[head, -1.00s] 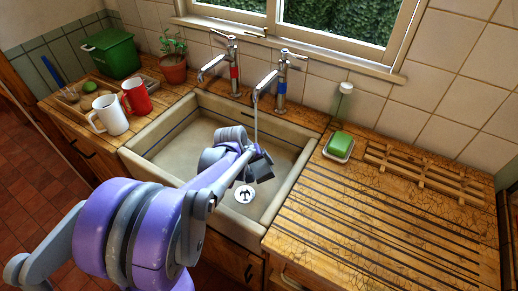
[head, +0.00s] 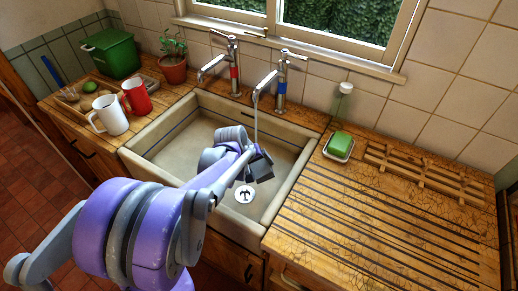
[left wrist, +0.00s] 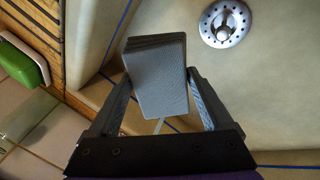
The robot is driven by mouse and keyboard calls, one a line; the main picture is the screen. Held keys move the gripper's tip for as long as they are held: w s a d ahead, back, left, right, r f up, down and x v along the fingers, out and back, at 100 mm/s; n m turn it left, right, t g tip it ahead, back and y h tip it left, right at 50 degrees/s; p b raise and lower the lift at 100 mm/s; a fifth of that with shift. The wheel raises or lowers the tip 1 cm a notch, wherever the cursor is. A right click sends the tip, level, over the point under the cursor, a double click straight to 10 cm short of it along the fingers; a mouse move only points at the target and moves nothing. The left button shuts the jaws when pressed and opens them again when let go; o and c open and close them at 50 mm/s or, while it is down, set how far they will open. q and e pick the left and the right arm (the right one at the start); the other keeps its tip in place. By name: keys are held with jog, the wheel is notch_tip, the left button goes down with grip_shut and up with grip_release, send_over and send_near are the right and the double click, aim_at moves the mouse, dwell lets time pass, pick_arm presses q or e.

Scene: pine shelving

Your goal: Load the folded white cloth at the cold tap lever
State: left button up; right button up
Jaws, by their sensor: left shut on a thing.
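My left gripper (head: 258,165) is over the sink basin, below the spout of the blue-banded cold tap (head: 281,92). In the left wrist view the gripper (left wrist: 158,100) is shut on the folded cloth (left wrist: 156,78), a layered block that looks grey in shade. The cloth shows small and dark in the head view (head: 262,167). The cold tap's lever (head: 293,55) is at its top. A thin stream of water (head: 256,120) falls from its spout to the gripper and cloth; exactly where it lands is hard to tell. My right gripper is not in view.
The pale sink (head: 170,137) has a drain (head: 244,194) below the gripper. A red-banded tap (head: 234,72) stands left of the cold one. A green soap (head: 340,142) and wooden rack (head: 425,172) are on the right. Mugs (head: 110,114) stand left.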

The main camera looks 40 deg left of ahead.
pick_arm(q)
jog(key=shift+r, duration=0.1)
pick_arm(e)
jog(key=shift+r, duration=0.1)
pick_arm(q)
jog(key=s+d+r+p, duration=0.2)
jog(key=s+r, duration=0.1)
jog(key=shift+d+r, duration=0.1)
jog(key=shift+d, duration=0.15)
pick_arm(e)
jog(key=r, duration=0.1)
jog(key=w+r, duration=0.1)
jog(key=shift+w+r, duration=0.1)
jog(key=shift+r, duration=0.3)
pick_arm(q)
jog(key=shift+s+d+r, duration=0.3)
jog(key=shift+r, duration=0.05)
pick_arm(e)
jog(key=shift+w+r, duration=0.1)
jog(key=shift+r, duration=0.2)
pick_arm(q)
jog(key=shift+s, duration=0.1)
